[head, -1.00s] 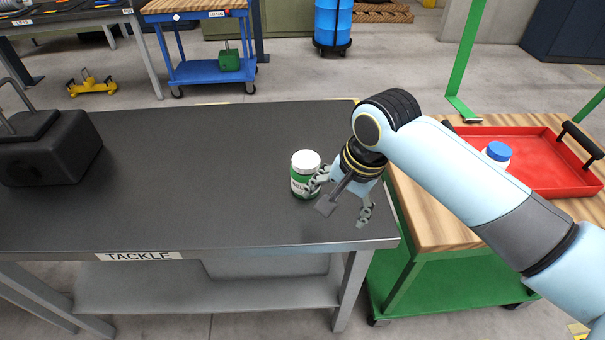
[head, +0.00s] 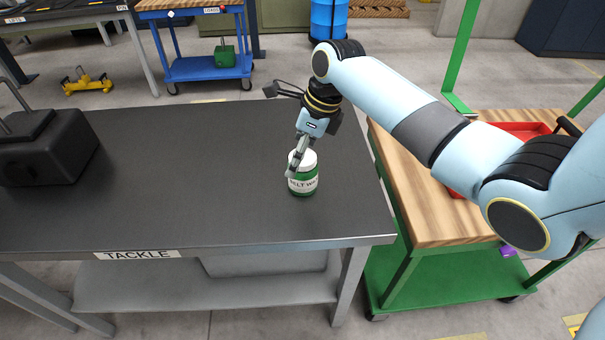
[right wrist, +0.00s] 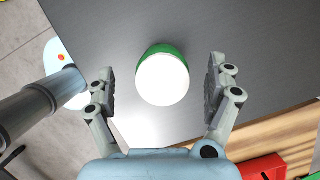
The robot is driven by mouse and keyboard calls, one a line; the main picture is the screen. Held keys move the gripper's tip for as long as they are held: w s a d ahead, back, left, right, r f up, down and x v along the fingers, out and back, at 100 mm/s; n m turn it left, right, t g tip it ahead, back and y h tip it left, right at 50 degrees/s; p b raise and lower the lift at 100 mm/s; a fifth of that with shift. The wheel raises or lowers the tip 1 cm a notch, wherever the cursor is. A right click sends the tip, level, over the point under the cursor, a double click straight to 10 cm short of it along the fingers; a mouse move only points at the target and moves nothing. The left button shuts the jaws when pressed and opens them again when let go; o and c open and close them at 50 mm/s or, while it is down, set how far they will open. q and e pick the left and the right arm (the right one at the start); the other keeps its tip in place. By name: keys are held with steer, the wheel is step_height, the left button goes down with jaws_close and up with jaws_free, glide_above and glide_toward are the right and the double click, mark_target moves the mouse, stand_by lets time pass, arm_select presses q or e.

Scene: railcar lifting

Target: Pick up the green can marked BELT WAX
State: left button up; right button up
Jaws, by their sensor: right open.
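The green can (head: 303,177) with a white lid and a white label, partly readable as "ELT WAX", stands upright on the dark TACKLE table (head: 190,215) near its right end. My right gripper (head: 296,163) points down over the can, one finger in front of its upper left side. In the right wrist view the can (right wrist: 163,76) sits between the two open fingers of the gripper (right wrist: 162,82), with a gap on both sides. The lid shows as a bright white disc there. My left gripper is not in view.
A black block-like object (head: 45,150) with a handle stands at the table's left. A green cart (head: 440,225) with a wooden top and a red tray (head: 525,130) stands at right. The table's middle is clear.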

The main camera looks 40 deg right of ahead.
steer(key=x, duration=0.5)
steer(key=shift+s+d+f, duration=0.2)
steer(key=shift+d+f, duration=0.15)
steer(key=shift+f, duration=0.05)
steer(key=c, duration=1.5)
